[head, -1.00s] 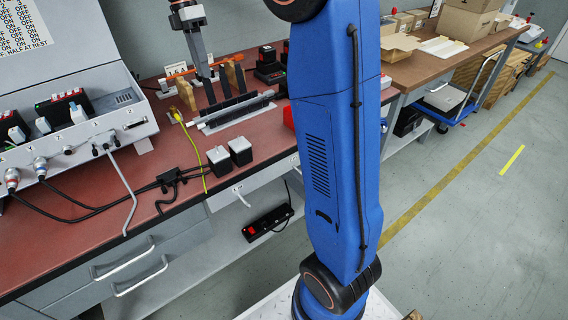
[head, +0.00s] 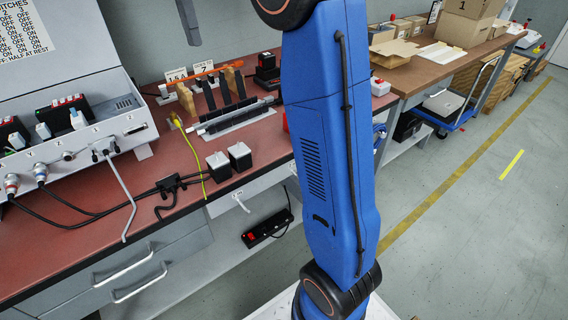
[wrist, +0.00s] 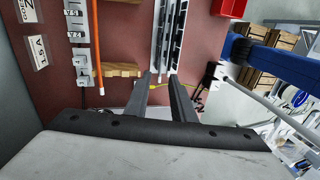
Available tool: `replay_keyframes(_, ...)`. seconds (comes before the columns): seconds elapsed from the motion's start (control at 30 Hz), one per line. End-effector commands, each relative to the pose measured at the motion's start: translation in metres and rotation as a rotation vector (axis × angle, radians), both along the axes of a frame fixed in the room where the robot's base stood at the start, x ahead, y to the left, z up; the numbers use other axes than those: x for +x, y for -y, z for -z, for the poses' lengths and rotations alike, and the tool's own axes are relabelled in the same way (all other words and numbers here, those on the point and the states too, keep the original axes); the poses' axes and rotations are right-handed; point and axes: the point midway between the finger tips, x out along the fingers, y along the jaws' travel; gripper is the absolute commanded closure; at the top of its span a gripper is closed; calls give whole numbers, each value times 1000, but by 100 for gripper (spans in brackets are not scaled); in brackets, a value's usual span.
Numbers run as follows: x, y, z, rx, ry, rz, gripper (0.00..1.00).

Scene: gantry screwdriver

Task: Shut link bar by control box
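The grey control box (head: 107,78) stands on the red bench at the left of the head view, its label sheet and connectors facing out. In the head view only a dark finger part (head: 188,22) shows at the top.
A rack of black bars (head: 230,115) and wooden blocks (head: 187,98) stand at the back. Two small grey-topped black boxes (head: 240,156) sit near the front edge. An orange rod (wrist: 96,45) and a yellow cable (head: 189,150) lie nearby. Black cables (head: 95,208) cross the bench.

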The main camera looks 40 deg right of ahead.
Motion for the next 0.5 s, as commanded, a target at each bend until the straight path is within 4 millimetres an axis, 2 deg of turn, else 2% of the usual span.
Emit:
replay_keyframes(0.27, -21, 3, 2, -16, 35, 82, 77)
replay_keyframes(0.5, -48, 7, 5, -35, 84, 194, 77)
